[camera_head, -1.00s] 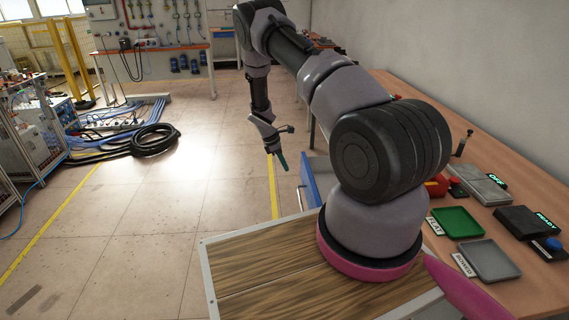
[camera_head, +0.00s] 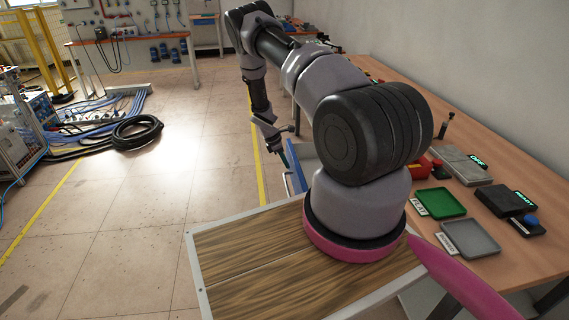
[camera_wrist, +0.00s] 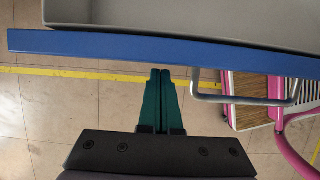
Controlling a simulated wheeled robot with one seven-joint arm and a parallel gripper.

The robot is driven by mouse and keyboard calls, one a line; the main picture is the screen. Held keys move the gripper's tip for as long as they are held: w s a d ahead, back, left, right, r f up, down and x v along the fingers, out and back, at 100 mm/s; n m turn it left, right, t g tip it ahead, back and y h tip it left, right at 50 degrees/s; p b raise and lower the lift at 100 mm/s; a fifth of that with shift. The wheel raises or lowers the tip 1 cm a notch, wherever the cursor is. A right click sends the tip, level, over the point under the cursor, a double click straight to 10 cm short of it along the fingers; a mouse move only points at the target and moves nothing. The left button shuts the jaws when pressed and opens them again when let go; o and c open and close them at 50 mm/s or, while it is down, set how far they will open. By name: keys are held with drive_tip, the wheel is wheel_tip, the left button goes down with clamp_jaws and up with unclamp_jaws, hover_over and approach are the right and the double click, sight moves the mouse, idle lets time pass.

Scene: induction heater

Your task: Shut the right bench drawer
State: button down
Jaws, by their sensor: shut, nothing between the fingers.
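The right bench drawer stands open. Its blue front (camera_wrist: 130,46) crosses the wrist view, with the grey drawer tray (camera_wrist: 190,14) behind it and a metal handle (camera_wrist: 245,100) to the right. In the head view the blue drawer front (camera_head: 297,172) shows left of my arm's base, partly hidden by my arm. My gripper (camera_wrist: 160,72) has its green fingers together and empty. The fingertips are close to the outer face of the blue front, left of the handle. I cannot tell whether they touch it. In the head view my gripper (camera_head: 284,160) is beside the drawer front.
The wooden bench (camera_head: 480,140) runs along the right wall, holding a green tray (camera_head: 440,203), a grey tray (camera_head: 470,238) and a black box (camera_head: 505,200). Open floor (camera_head: 150,200) lies left of the drawer. A coiled black hose (camera_head: 137,132) lies farther left.

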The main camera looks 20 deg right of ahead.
drive_tip(key=shift+d, duration=0.1)
drive_tip(key=s+d, duration=0.2)
drive_tip(key=d, duration=0.7)
drive_tip(key=s+d, duration=0.3)
drive_tip(key=d, duration=0.7)
drive_tip(key=s+d, duration=0.3)
drive_tip(key=d, duration=0.6)
drive_tip(key=shift+s+d, duration=0.15)
drive_tip(key=shift+d+r, duration=0.1)
drive_tip(key=a, duration=0.1)
drive_tip(key=w+a, duration=0.1)
drive_tip(key=a, duration=0.2)
drive_tip(key=shift+w+a+r, duration=0.25)
drive_tip(key=shift+a+r, duration=0.05)
drive_tip(key=shift+r, duration=0.1)
drive_tip(key=s+v, duration=0.1)
drive_tip(key=v, duration=0.8)
drive_tip(key=shift+w, duration=0.45)
